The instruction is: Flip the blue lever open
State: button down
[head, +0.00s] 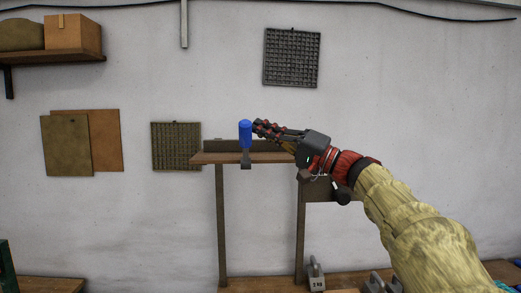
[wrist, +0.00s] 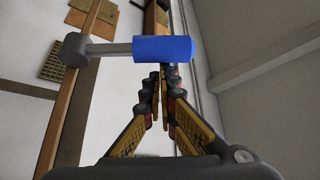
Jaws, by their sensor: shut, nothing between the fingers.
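The lever has a blue handle (head: 245,133) on a grey stem and pivot (head: 246,161) at the front edge of a wooden shelf. In the head view the handle stands upright. My gripper (head: 256,128) is shut and empty, with its fingertips right beside the handle on its right, at about its upper half. In the wrist view the blue handle (wrist: 163,49) lies across the picture just beyond the fingertips of my gripper (wrist: 160,80). I cannot tell whether the fingertips touch it.
The wooden shelf (head: 213,158) stands on posts against a white wall. A mosaic sheet (head: 176,147) and flat boards (head: 66,147) are on the wall at left; another sheet (head: 291,58) hangs above. Grey weights (head: 316,274) sit on the bench below. Space left of the lever is clear.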

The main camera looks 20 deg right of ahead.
aim_at(250, 136)
jog(key=s+f+n+y+b, duration=0.1)
jog(key=b, duration=0.4)
jog(key=s+a+f+n+y+b, duration=0.1)
jog(key=s+f+n+b, duration=0.1)
jog(key=b, duration=0.3)
jog(key=shift+s+a+g, duration=0.15)
jog(key=shift+s+g, duration=0.15)
jog(key=shift+r+b, duration=0.1)
jog(key=shift+b, duration=0.2)
